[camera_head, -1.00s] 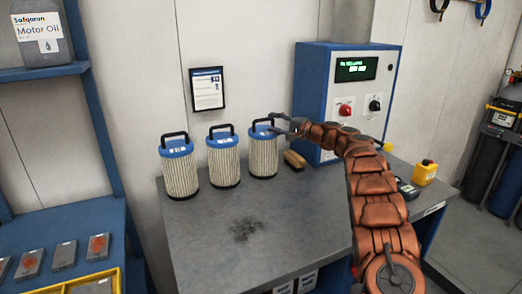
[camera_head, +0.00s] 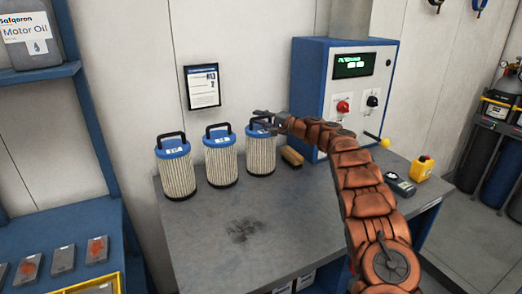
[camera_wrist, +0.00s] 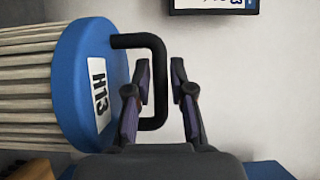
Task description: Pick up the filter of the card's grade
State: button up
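Three filters with pleated cream sides, blue caps and black handles stand in a row on the bench: the left filter (camera_head: 177,178), the middle filter (camera_head: 221,165) and the right filter (camera_head: 261,155). In the wrist view the right filter's blue cap (camera_wrist: 85,45) carries a label reading H13. My gripper (camera_wrist: 160,90) is open, with one finger on each side of the grip bar of its handle (camera_wrist: 158,60); gaps show between bar and fingers. The card (camera_head: 202,87) hangs on the wall; its print is too small to read. Its lower edge shows in the wrist view (camera_wrist: 212,5).
The grey bench (camera_head: 270,225) is clear in front of the filters. A wooden-backed brush (camera_head: 292,157) lies right of the right filter. A blue control cabinet (camera_head: 312,85) stands behind my arm. A yellow block (camera_head: 423,168) and a dark handheld device (camera_head: 398,184) are at the right.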

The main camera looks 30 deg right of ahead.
grip_shut()
jog(key=shift+r, duration=0.15)
dwell(0.5)
